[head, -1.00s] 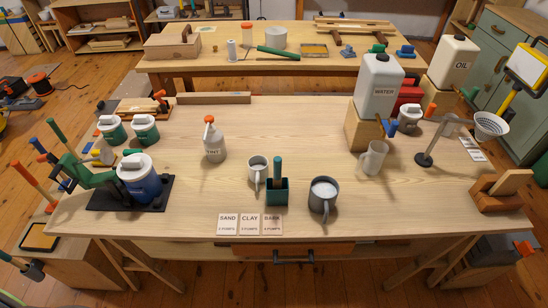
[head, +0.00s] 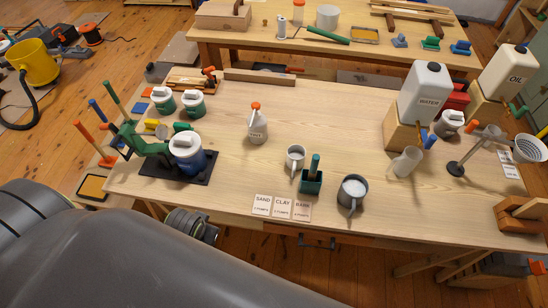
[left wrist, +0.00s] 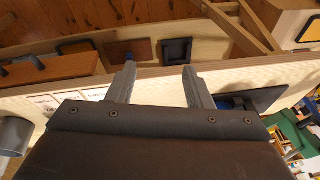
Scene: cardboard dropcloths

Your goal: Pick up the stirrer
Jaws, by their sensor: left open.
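What I take for the stirrer (head: 315,164) shows as an upright teal handle. Its lower part is hidden inside a small dark green square holder (head: 312,184) near the front of the workbench. My left gripper (left wrist: 159,86) is open and empty in the left wrist view, with its two grey fingers spread at the bench's front edge. The stirrer is not seen in that view. In the head view my left arm fills the lower left, but its fingers cannot be made out. My right gripper is in no view.
The SAND, CLAY and BARK cards (head: 283,207) lie at front left. A blue jar (head: 187,155) stands on a black mat further left. The bench's middle is mostly clear.

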